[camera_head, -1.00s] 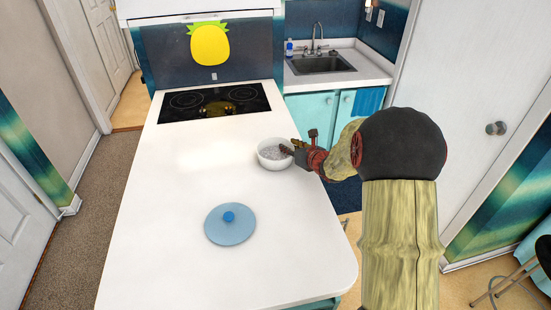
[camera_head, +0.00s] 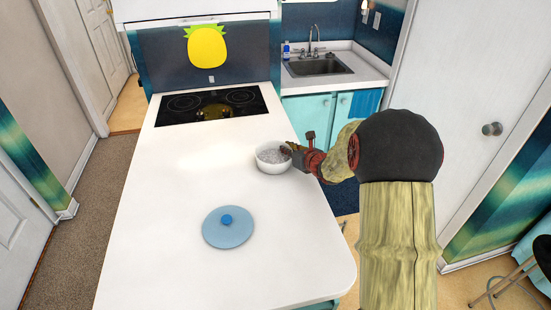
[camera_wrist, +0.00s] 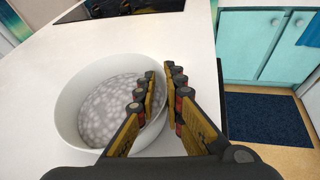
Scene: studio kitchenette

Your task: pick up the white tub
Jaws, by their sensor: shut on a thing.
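The white tub (camera_head: 272,169) is a round, open bowl-like container on the white counter, near the counter's right edge. In the wrist view the tub (camera_wrist: 67,108) shows a grey, white-speckled inside. My gripper (camera_head: 289,150) reaches it from the right. In the wrist view my gripper (camera_wrist: 161,76) has one finger inside the tub and the other outside, shut on the right part of its wall. The part of the rim between the fingers is partly hidden. I cannot tell whether the tub's base is clear of the counter.
A light blue round lid with a darker knob (camera_head: 228,228) lies on the counter (camera_head: 150,260) nearer me. A black cooktop (camera_head: 212,105) is at the far end. The counter's left side is clear. A sink (camera_head: 318,65) is beyond, at the back right.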

